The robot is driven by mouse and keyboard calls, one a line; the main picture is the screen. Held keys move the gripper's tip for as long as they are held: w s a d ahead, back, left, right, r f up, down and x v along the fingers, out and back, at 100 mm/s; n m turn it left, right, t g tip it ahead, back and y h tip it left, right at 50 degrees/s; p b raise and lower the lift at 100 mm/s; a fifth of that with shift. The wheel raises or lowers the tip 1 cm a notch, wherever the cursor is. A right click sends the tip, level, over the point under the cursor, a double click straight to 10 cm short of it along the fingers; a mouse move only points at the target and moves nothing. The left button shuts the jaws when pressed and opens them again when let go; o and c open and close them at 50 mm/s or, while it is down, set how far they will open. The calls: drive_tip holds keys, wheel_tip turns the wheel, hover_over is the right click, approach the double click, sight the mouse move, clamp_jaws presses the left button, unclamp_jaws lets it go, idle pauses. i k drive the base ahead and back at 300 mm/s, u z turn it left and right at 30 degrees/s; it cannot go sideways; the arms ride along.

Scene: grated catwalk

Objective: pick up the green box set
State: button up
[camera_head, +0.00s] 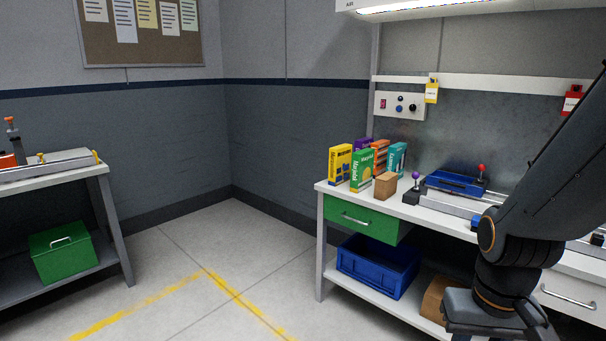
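A green box (362,170) with white lettering stands upright near the left end of the workbench, at the front of a cluster of boxes. A second green thing, a box with a handle on its lid (63,254), sits on the lower shelf of the left table. I cannot tell from the picture which one the task names. My gripper (515,326) is low at the right, in front of the bench and well apart from both. It is partly cut off by the bottom edge, and its opening is unclear.
Around the upright green box stand a yellow box (340,163), an orange box (380,155), a teal box (397,158) and a brown block (385,186). A blue fixture (455,184) lies to the right. A blue crate (378,265) is below. Floor between tables is clear.

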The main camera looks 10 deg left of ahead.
sight(362, 160)
drive_tip(key=u, duration=0.6)
drive_tip(key=k, duration=0.45)
drive_tip(key=u, duration=1)
drive_tip(key=k, duration=0.9)
drive_tip(key=u, duration=0.4)
drive_tip(key=i, duration=1.35)
drive_tip(key=z, duration=0.45)
drive_tip(key=i, duration=1.8)
drive_tip(key=z, duration=0.7)
drive_tip(key=i, duration=1.45)
drive_tip(key=z, duration=1.4)
drive_tip(key=i, duration=0.85)
drive_tip(key=z, duration=1.35)
drive_tip(key=i, duration=0.45)
drive_tip(key=z, duration=0.35)
